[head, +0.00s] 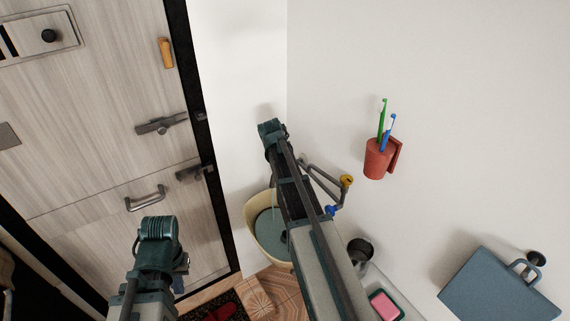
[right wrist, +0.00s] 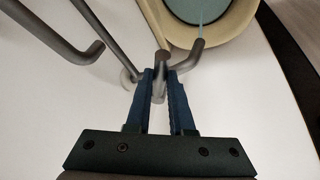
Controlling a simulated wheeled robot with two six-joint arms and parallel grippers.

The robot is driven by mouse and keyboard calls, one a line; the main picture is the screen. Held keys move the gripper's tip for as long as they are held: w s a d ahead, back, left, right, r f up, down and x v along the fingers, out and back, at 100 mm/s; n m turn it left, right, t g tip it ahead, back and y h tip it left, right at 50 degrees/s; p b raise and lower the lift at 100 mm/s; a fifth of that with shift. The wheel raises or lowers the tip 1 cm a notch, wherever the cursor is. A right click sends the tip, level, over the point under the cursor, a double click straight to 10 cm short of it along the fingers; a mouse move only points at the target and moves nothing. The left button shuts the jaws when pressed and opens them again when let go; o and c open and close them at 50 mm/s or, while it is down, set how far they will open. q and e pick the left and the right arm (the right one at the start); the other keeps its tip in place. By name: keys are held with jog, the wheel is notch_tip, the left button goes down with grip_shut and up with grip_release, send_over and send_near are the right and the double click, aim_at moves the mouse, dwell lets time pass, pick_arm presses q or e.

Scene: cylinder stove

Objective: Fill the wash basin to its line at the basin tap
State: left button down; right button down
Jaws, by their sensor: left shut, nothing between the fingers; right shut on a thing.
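The cream wash basin (head: 250,210) stands low in the corner with blue-green water (head: 268,226) in it. A thin stream falls into the water; it also shows in the right wrist view (right wrist: 200,14). The basin rim (right wrist: 180,35) is at the top there. My right arm hides part of the basin in the head view, and I cannot make out a fill line. My right gripper (right wrist: 160,85) is shut on a grey metal part of the basin tap (right wrist: 187,58), beside the running outlet. My left gripper (head: 181,280) is shut and empty, low in front of the door.
Grey wall pipes with a yellow knob (head: 347,181) and a blue knob (head: 331,210) are right of my right arm. A red cup (head: 376,163) with toothbrushes hangs on the wall. A metal cup (head: 360,250) and pink soap (head: 384,305) are below. The door (head: 90,110) is left.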

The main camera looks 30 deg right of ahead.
jog(key=c, duration=0.8)
grip_release()
jog(key=shift+r, duration=0.15)
jog(key=p+v, duration=1.2)
jog(key=v, duration=0.1)
jog(key=shift+s+a+r, duration=0.1)
jog(key=shift+s+r, duration=0.1)
